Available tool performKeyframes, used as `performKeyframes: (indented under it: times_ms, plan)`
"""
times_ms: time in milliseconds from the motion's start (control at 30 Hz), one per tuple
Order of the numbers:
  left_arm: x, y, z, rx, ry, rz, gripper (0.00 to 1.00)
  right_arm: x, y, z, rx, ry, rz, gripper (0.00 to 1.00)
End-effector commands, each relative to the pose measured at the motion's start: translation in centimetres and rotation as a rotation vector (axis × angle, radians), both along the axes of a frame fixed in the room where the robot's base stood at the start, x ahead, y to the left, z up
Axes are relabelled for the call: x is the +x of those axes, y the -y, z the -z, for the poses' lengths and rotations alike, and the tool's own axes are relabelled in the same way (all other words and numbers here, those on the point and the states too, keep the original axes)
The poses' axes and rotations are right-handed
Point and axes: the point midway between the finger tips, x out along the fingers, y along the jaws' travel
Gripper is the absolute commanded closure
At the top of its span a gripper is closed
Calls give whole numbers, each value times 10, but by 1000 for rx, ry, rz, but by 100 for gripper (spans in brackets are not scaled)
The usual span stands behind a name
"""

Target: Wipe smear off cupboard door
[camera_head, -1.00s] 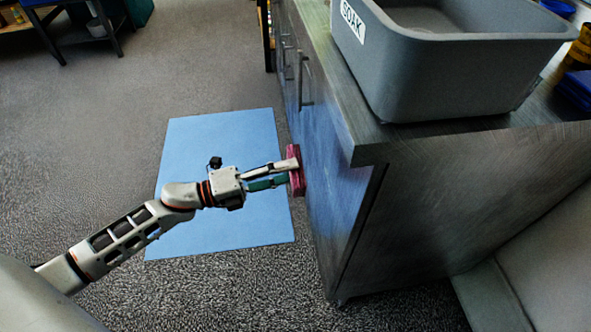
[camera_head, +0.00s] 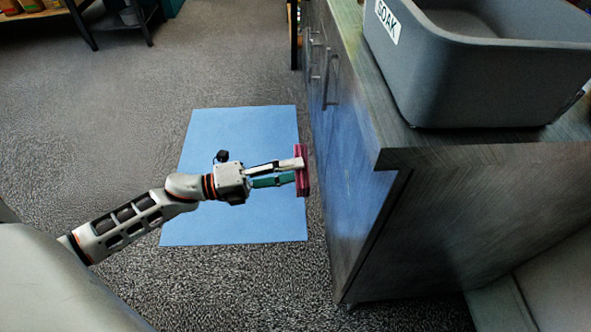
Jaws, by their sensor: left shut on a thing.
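My left gripper (camera_head: 300,171) is shut on a pink-red pad (camera_head: 303,185), held upright at the fingertips. The pad is right at the front of the grey cupboard, beside the cupboard door (camera_head: 345,165); I cannot tell whether it touches the door. The door has a bluish sheen. No distinct smear can be made out on it from this steep angle, and the pad hides part of the view. My right gripper is not in view.
A grey tub (camera_head: 480,85) labelled SOAK stands on the cupboard's worktop (camera_head: 385,120). Door handles (camera_head: 329,88) stick out farther along the front. A blue mat (camera_head: 215,225) lies on the carpeted floor under my left arm. A dark-framed shelf stands at the back left.

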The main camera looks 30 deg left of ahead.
Motion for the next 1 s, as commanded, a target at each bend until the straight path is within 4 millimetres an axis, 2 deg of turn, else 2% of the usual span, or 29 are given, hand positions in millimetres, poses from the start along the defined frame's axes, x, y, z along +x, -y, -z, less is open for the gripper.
performKeyframes:
  times_ms: [467,600,1000]
  plan:
    - [0,0,0,-1,1,0,76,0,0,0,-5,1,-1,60]
    - [1,1,-1,-1,1,0,76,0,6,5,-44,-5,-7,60]
    - [26,37,-3,-1,4,1,76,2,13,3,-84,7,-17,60]
